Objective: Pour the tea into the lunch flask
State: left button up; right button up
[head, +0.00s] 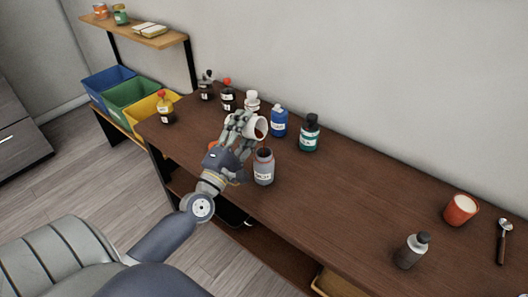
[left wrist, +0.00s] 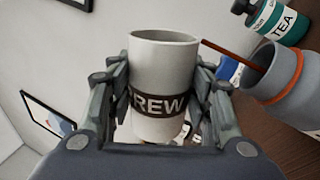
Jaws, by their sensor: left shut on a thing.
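My left gripper (head: 243,124) is shut on a white mug (head: 257,128) with a dark band lettered "REW" in the left wrist view (left wrist: 160,80). The mug is tipped, its mouth towards the right in the head view. A thin red-brown stream (left wrist: 232,56) runs from its rim into the open mouth of the grey lunch flask (left wrist: 275,95). The flask stands upright on the counter just right of and below the mug, with an orange ring and white label (head: 264,170). A teal bottle labelled TEA (left wrist: 280,22) stands behind it. My right gripper is not in view.
The brown counter (head: 340,205) is clear right of the flask. A blue bottle (head: 279,122), a white bottle (head: 252,102) and darker bottles stand behind. Further right are a grey bottle (head: 412,251), an orange cup (head: 460,210) and a scoop (head: 502,240).

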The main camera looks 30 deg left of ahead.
pick_arm(q)
jog(key=shift+d+r+m+h, duration=0.1)
jog(key=shift+r+m+h, duration=0.3)
jog(key=shift+m, duration=0.5)
dwell(0.6)
jog(key=shift+d+f+m+h+b, duration=0.15)
jog(key=shift+f+m+h+b, duration=0.45)
jog(key=shift+m, duration=0.5)
dwell(1.0)
jog(key=shift+d+r+m, duration=0.1)
jog(key=shift+r+m, duration=0.1)
jog(key=shift+m, duration=0.1)
